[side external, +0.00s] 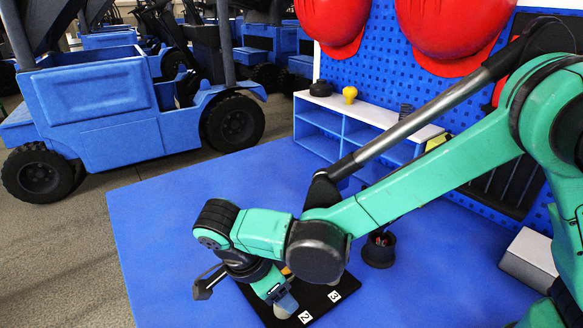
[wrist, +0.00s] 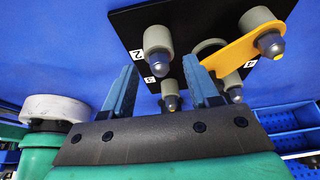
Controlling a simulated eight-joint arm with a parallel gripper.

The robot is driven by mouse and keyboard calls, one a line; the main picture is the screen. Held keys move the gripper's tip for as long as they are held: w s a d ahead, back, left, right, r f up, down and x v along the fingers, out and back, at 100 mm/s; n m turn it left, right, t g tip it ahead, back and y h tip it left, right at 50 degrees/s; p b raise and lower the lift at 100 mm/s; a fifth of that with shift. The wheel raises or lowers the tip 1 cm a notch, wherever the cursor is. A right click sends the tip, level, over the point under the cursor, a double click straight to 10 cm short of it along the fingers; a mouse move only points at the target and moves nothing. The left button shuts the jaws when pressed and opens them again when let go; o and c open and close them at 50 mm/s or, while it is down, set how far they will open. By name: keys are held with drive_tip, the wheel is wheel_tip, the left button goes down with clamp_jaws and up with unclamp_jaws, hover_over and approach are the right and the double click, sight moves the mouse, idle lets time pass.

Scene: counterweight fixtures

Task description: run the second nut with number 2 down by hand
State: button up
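A black plate (wrist: 130,25) carries several grey posts with dark domed nuts at their ends. In the wrist view, the nut beside number 2 (wrist: 158,68) lies between the blue fingers of my gripper (wrist: 160,66), with gaps showing on both sides. Another nut (wrist: 170,103) is near number 3, also between the fingers in the picture. A third nut (wrist: 271,45) is at the yellow arm piece (wrist: 232,52), to the right. In the side view, my gripper (side external: 280,296) is low over the plate (side external: 322,306), and my arm hides much of it.
A black cup (side external: 379,250) with something red inside stands right of the plate. A low blue and white shelf (side external: 345,120) holds small objects at the back. A white box (side external: 528,258) sits at the right. The blue mat (side external: 165,230) is clear at left.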

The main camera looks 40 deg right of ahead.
drive_tip(key=v, duration=0.5)
drive_tip(key=shift+a+r, duration=0.15)
drive_tip(key=shift+r, duration=0.15)
drive_tip(key=s+d+r+n+t+y, duration=0.1)
drive_tip(key=d+r+n+t+y, duration=0.1)
drive_tip(key=d+n, duration=0.7)
drive_tip(key=s+d+r+n+t+y, duration=0.1)
drive_tip(key=d+n+t+y, duration=0.1)
drive_tip(key=d+n+t, duration=0.3)
drive_tip(key=d+n, duration=0.4)
drive_tip(key=shift+s+r, duration=0.15)
drive_tip(key=shift+r, duration=0.25)
